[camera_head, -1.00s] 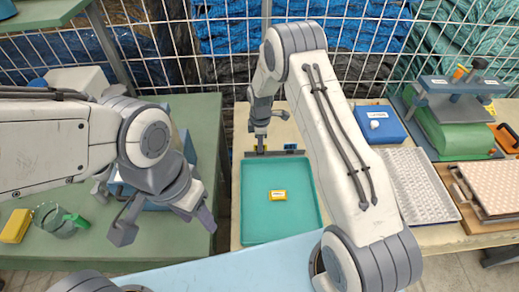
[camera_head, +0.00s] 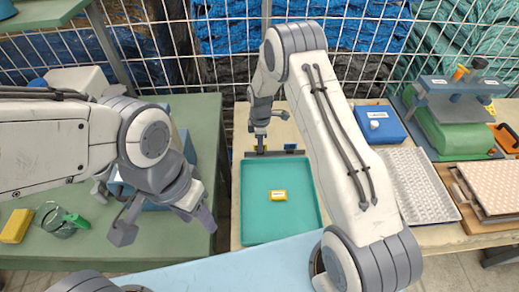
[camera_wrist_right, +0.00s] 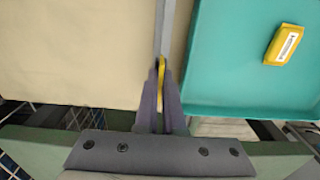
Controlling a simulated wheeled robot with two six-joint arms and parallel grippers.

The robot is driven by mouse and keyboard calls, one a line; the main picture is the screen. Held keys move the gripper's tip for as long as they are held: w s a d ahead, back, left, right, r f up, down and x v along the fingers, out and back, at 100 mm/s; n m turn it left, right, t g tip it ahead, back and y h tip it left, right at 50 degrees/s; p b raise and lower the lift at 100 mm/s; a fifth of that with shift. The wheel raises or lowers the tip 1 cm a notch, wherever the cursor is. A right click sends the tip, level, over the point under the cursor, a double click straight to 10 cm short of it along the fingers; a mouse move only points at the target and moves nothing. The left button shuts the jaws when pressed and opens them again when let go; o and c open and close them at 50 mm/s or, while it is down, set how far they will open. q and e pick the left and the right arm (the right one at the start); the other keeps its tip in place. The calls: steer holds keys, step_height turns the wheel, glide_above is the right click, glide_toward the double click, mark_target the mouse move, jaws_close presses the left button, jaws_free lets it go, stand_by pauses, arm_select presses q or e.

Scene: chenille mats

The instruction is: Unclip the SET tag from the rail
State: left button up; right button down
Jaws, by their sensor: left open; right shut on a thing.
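My right gripper (camera_head: 261,147) is at the grey rail (camera_head: 290,152) along the far edge of the teal tray. In the right wrist view the rail (camera_wrist_right: 165,22) runs away from the fingers (camera_wrist_right: 160,88), which are shut on a thin yellow piece, seemingly the SET tag (camera_wrist_right: 161,70). Its lettering cannot be read, and I cannot tell whether it still touches the rail. My left gripper (camera_head: 166,222) is open and empty above the green table at left.
The teal tray (camera_head: 255,225) holds a yellow block with a white label (camera_head: 279,195). A blue box (camera_head: 381,125), a white textured tray (camera_head: 418,190) and a green press (camera_head: 455,130) stand at right. A yellow sponge (camera_head: 16,226) and a glass cup (camera_head: 55,222) are at left.

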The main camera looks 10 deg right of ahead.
steer(key=shift+r+p, duration=1.3)
steer(key=shift+r, duration=0.75)
stand_by(0.5)
step_height(320, 180, up, 6)
steer(key=p, duration=0.4)
steer(key=shift+r, duration=0.2)
stand_by(0.8)
